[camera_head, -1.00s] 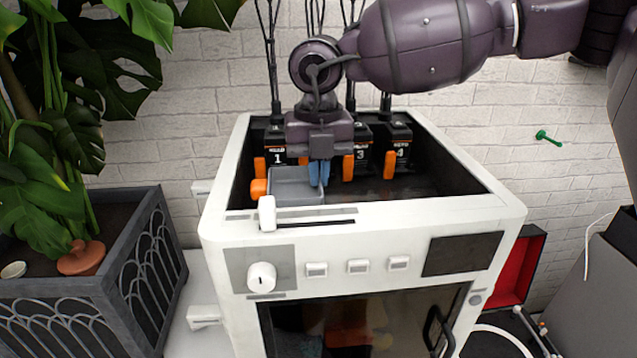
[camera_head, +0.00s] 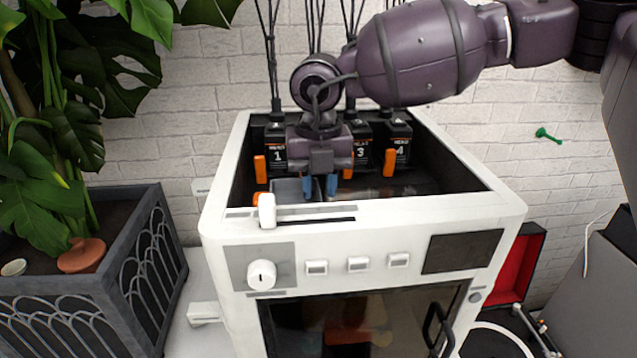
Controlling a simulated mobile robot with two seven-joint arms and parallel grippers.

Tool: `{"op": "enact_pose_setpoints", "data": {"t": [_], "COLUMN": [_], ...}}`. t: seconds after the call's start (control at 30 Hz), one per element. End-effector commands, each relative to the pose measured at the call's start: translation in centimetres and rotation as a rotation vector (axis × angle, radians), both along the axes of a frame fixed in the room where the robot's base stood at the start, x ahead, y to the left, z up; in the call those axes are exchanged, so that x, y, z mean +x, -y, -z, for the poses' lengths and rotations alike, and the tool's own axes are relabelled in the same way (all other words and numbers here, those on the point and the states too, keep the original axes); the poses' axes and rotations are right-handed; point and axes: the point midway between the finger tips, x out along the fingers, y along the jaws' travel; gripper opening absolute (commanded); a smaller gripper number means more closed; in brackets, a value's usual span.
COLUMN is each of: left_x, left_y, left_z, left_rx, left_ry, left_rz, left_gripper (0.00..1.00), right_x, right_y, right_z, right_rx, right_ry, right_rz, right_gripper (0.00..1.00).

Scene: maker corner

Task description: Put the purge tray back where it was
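The purge tray (camera_head: 289,189) is a grey tray low inside the open top of the white printer (camera_head: 365,222), at its front left. Only part of it shows above the printer's front rim. My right gripper (camera_head: 319,187) points down into the printer, beside the right end of the tray. Its two blue fingertips are apart, and I see nothing held between them. Whether a finger touches the tray cannot be told. My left gripper is not in view.
Black numbered cartridges with orange levers, such as the one marked 4 (camera_head: 393,143), line the back of the printer. A white slider (camera_head: 267,211) stands on the front rim. A planter (camera_head: 100,265) stands at the left.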

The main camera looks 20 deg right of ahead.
Motion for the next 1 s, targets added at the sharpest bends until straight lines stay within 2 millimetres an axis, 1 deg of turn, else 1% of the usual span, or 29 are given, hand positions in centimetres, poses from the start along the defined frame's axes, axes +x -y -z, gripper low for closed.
{"op": "enact_pose_setpoints", "data": {"t": [0.13,0.27,0.5,0.7,0.83,1.0], "left_x": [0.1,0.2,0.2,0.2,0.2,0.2], "left_y": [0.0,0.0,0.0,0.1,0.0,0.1], "left_z": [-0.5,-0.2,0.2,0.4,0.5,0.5], "left_rx": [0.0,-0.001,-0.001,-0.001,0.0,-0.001], "left_ry": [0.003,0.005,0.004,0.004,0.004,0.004], "left_rz": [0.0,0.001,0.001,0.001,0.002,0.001], "left_gripper": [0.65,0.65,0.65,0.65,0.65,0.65], "right_x": [0.0,0.1,0.1,0.1,0.0,0.0], "right_y": [0.0,0.0,0.0,0.0,0.0,0.0], "right_z": [-0.5,-2.1,-6.8,-10.1,-11.5,-12.2], "right_rx": [0.0,0.001,0.003,0.001,0.0,0.0], "right_ry": [0.001,0.003,0.003,0.001,0.0,0.0], "right_rz": [0.0,0.0,0.001,0.0,-0.001,-0.001], "right_gripper": [0.28,0.28,0.28,0.28,0.28,0.28]}}
